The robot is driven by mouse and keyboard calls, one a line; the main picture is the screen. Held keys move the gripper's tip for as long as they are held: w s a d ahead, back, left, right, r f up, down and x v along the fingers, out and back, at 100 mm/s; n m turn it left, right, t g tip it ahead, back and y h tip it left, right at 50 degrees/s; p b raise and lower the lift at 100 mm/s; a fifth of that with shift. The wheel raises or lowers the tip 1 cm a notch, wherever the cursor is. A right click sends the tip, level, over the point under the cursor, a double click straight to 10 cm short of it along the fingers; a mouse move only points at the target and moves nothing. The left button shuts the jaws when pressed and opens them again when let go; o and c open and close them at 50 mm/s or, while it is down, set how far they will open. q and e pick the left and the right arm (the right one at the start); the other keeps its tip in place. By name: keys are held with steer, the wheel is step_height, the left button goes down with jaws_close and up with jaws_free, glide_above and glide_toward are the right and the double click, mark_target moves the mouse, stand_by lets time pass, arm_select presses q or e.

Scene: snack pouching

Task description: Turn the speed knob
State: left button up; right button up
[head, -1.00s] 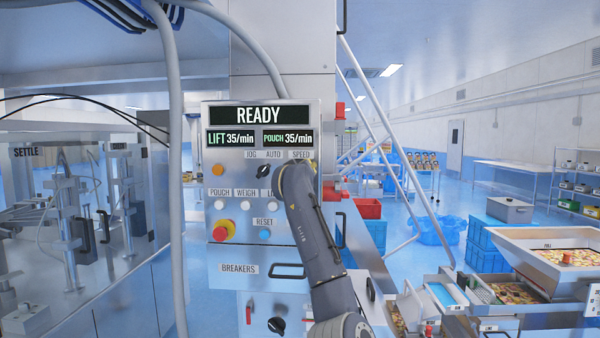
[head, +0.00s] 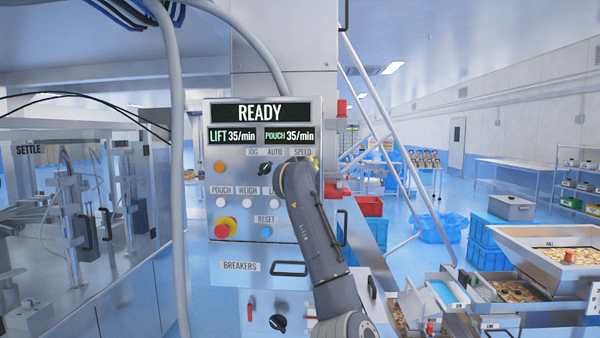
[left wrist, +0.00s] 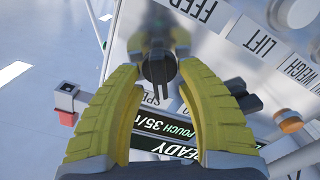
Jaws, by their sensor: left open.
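The speed knob (left wrist: 158,71) is black and shows in the left wrist view between the yellow fingers of my left gripper (left wrist: 160,44). The fingers are open on either side of it; I cannot tell whether they touch it. In the head view the arm covers the knob, below the SPEED label (head: 302,151) on the control panel (head: 232,177). The panel display (head: 260,112) reads READY, with LIFT 35/min and POUCH 35/min. My right gripper is not in view.
The black JOG/AUTO knob (head: 265,168) is just left of the arm. Several buttons sit lower, including a red stop button (head: 224,228) and a blue reset button (head: 266,232). A grey hose (head: 177,180) hangs along the panel's left side.

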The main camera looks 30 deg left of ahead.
arm_select(q)
steer(key=v, duration=1.1)
steer(key=shift+s+d, duration=0.15)
steer(key=shift+s, duration=0.05)
